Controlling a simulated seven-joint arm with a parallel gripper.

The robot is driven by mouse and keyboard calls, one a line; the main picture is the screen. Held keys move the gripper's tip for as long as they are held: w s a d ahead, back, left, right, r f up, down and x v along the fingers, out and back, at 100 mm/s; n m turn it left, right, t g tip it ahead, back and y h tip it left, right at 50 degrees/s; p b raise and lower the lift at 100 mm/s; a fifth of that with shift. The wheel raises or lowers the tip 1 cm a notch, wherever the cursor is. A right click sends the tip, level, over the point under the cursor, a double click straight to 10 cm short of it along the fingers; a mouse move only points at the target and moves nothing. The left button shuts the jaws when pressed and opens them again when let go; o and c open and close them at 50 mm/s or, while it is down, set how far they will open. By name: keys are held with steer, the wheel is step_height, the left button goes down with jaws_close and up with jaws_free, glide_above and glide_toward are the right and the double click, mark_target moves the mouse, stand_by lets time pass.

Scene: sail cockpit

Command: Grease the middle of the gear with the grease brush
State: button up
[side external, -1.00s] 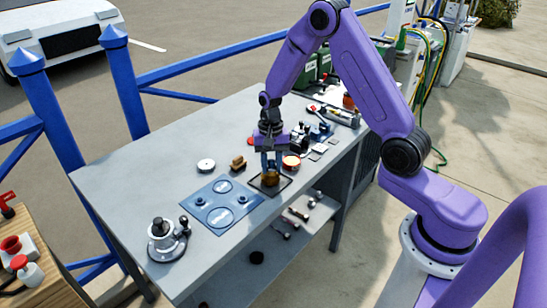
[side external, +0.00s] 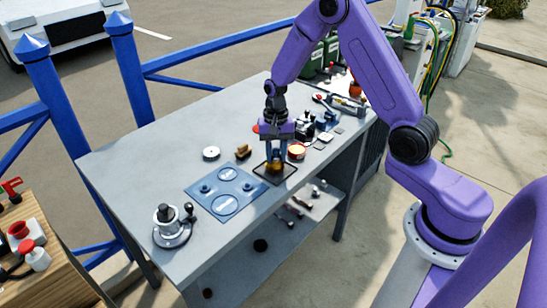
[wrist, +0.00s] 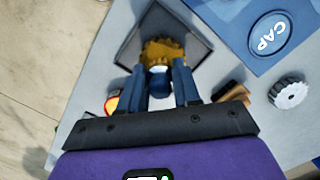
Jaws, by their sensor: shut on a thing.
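The brass-coloured toothed gear (wrist: 163,47) lies on a dark square tray (wrist: 131,48); in the side view the gear (side external: 275,168) shows just below my gripper (side external: 275,156). In the wrist view my gripper (wrist: 160,74) is shut on a blue-handled thing with a pale end, which I take to be the grease brush (wrist: 159,86). It points down over the near part of the gear. Its tip is hidden, so I cannot tell whether it touches the gear's middle.
A round tin with red-orange contents (side external: 297,152) stands beside the tray. A blue panel (side external: 226,190) with round marks, a brown block-like piece (side external: 243,152) and a pale toothed disc (side external: 211,153) lie nearby. A metal stand (side external: 171,226) is at the near end. The table's left side is clear.

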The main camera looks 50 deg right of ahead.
steer(key=shift+w+d, duration=0.2)
steer(key=shift+d, duration=0.35)
steer(key=shift+w+d, duration=0.15)
steer(key=shift+d, duration=0.4)
steer(key=shift+s+a, duration=0.35)
steer(key=shift+a, duration=0.6)
steer(key=shift+s+a, duration=0.4)
steer(key=shift+a, duration=0.6)
steer(key=shift+s+a, duration=0.35)
steer(key=shift+a, duration=0.6)
steer(key=shift+w+d, duration=0.35)
steer(key=shift+d, duration=0.6)
steer(key=shift+w+d, duration=0.4)
steer(key=shift+d, duration=0.55)
steer(key=shift+w+d, duration=0.35)
steer(key=shift+d, duration=0.6)
step_height(320, 180, up, 8)
steer(key=shift+r, duration=0.1)
